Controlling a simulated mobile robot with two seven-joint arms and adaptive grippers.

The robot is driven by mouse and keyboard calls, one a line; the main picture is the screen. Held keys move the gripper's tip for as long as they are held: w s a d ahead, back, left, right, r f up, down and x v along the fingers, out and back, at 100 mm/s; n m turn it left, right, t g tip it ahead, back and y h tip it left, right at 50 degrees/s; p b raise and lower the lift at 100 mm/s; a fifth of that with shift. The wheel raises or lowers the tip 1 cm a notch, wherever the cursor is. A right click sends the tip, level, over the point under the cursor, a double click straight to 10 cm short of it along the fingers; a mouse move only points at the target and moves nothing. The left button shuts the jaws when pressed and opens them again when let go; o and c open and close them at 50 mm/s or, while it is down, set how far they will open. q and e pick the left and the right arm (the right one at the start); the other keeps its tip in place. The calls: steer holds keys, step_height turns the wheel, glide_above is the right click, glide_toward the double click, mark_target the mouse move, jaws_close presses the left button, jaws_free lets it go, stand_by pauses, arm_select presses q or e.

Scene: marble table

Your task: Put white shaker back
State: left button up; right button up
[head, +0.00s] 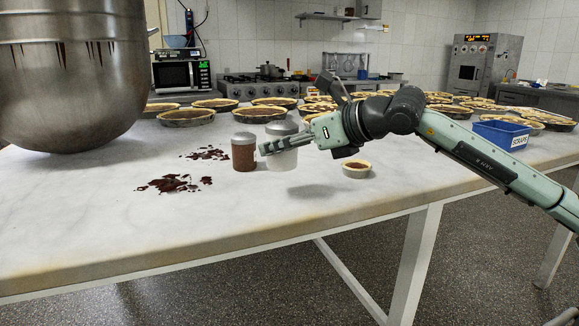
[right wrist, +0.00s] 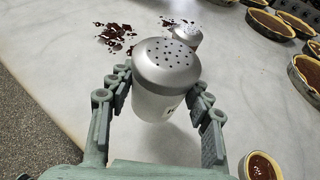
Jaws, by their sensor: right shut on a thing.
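The white shaker (head: 283,157), with a grey metal lid, is upright between the fingers of my right gripper (head: 275,146), which is shut on it. A shadow on the table below and to the right suggests it is held a little above the top. In the right wrist view, the white shaker (right wrist: 155,104) shows its silver perforated lid, with a finger on each side. A brown shaker (head: 243,156) with a grey lid stands just left of it; its lid shows in the right wrist view (right wrist: 186,34). My left gripper is not in view.
The marble table (head: 240,215) is clear in front. A small tart (head: 356,168) sits right of the shakers. Several pies (head: 187,117) line the back. A blue scraps bin (head: 500,134) stands at right.

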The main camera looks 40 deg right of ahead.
steer(key=shift+w+d+f, duration=0.45)
steer(key=shift+w+d, duration=0.05)
steer(key=shift+d, duration=0.1)
steer(key=shift+w+d+f, duration=0.4)
steer(key=shift+w+d, duration=0.1)
steer(key=shift+d, duration=0.1)
steer(key=shift+w+d+f, duration=0.25)
steer(key=shift+d+f, duration=0.1)
step_height(320, 180, down, 3)
steer(key=shift+f, duration=0.25)
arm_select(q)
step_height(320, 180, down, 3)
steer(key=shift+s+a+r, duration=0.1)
arm_select(e)
steer(key=o, duration=1.1)
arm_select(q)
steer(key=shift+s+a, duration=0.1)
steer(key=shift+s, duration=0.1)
arm_select(e)
steer(key=shift+o, duration=0.7)
